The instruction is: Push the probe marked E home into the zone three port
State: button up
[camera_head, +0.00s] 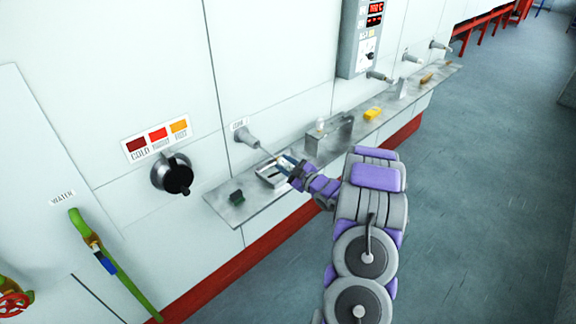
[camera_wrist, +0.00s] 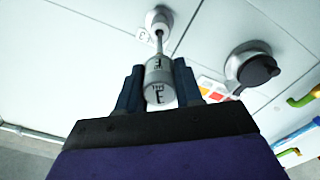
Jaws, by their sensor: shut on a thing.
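My gripper (camera_wrist: 158,88) is shut on the probe marked E (camera_wrist: 160,92), a grey-white cylinder with a thin rod, in the wrist view. The letter E shows on its near end, between the two dark fingers. The rod points at the zone three port (camera_wrist: 158,19), a grey round fitting in the white wall beside a label with a 3. The rod's tip meets the port's mouth in the picture; I cannot tell how deep it sits. In the head view my gripper (camera_head: 291,168) is just right of and below the port (camera_head: 247,137), above the shelf.
A metal shelf (camera_head: 228,213) runs along the wall below the ports. It bears a tray (camera_head: 268,177), a dark block (camera_head: 237,198), a grey box (camera_head: 322,143) and a yellow block (camera_head: 373,114). A black knob (camera_head: 177,178) sticks out at left. The floor at right is clear.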

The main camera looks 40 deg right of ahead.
aim_at(259, 146)
jog(key=shift+a, duration=0.25)
dwell(0.6)
jog(key=shift+d+f, duration=0.1)
jog(key=shift+d, duration=0.4)
jog(key=shift+w+a, duration=0.1)
jog(key=shift+w, duration=0.05)
jog(key=shift+w+a+p, duration=0.2)
jog(key=shift+w+p, duration=0.25)
jog(key=shift+w, duration=2.2)
jog(key=shift+w+a+p, duration=0.2)
jog(key=shift+w+p, duration=0.25)
jog(key=shift+w, duration=2.2)
jog(key=o, duration=1.1)
jog(key=shift+c, duration=0.2)
jog(key=s, duration=0.5)
jog(key=s+d+p, duration=0.1)
jog(key=s, duration=1.1)
jog(key=shift+s+d+f+p, duration=0.1)
jog(key=shift+s+d+p, duration=0.05)
jog(key=shift+d+p, duration=0.15)
